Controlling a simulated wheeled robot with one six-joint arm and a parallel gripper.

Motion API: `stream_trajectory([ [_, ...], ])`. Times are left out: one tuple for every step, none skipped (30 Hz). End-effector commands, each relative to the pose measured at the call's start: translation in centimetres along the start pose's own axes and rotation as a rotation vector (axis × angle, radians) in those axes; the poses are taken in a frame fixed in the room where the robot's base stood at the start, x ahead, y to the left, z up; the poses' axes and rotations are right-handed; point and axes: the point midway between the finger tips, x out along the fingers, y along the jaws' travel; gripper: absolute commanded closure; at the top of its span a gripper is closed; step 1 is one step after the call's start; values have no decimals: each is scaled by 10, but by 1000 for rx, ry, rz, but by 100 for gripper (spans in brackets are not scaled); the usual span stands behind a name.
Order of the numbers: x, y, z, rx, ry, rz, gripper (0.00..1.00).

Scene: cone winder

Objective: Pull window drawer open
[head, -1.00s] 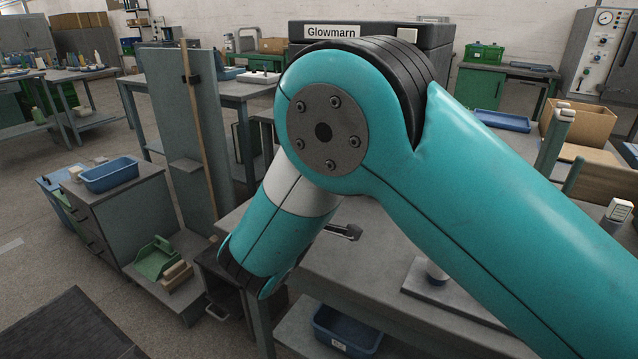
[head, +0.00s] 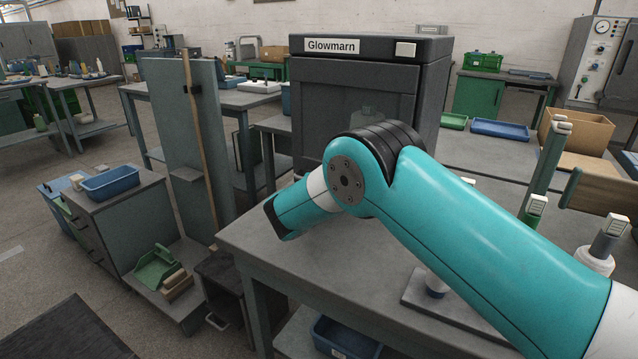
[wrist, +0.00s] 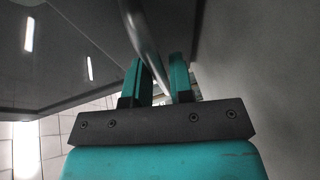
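In the head view a dark cabinet labelled Glowmarn (head: 350,92) stands on the grey worktable, its front panel shut. I cannot tell for certain which part is the window drawer. My gripper is hidden behind my arm in the head view. In the wrist view my gripper (wrist: 160,82) has its two teal fingers apart. A slanted metal bar (wrist: 145,38), like a handle, passes through the gap between them. I see no firm squeeze on it. A glossy dark face (wrist: 75,50) with light reflections lies to the left of the bar.
The grey worktable (head: 300,232) has clear top near its front left corner. A blue bin (head: 345,337) sits below it. A grey upright panel (head: 165,130) and a drawer unit with a blue tray (head: 110,184) stand at left. Bottles and posts stand right of my arm.

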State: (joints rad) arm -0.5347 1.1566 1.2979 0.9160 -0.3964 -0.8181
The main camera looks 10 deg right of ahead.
Motion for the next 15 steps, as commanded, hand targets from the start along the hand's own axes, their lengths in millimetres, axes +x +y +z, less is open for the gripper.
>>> stream_trajectory([
  [4, 0, 0, 0, -1, 0, 78],
  [5, 0, 1, 0, -1, 0, 78],
  [6, 0, 0, 0, 0, 0, 78],
  [7, 0, 0, 0, 0, 0, 78],
  [8, 0, 0, 0, 0, 0, 78],
  [8, 0, 0, 0, 0, 0, 78],
  [8, 0, 0, 0, 0, 0, 78],
  [8, 0, 0, 0, 0, 0, 78],
  [8, 0, 0, 0, 0, 0, 78],
  [8, 0, 0, 0, 0, 0, 78],
  [8, 0, 0, 0, 0, 0, 78],
  [8, 0, 0, 0, 0, 0, 83],
  [8, 0, 0, 0, 0, 0, 90],
  [7, 0, 0, 0, 0, 0, 97],
  [7, 0, 0, 0, 0, 0, 100],
])
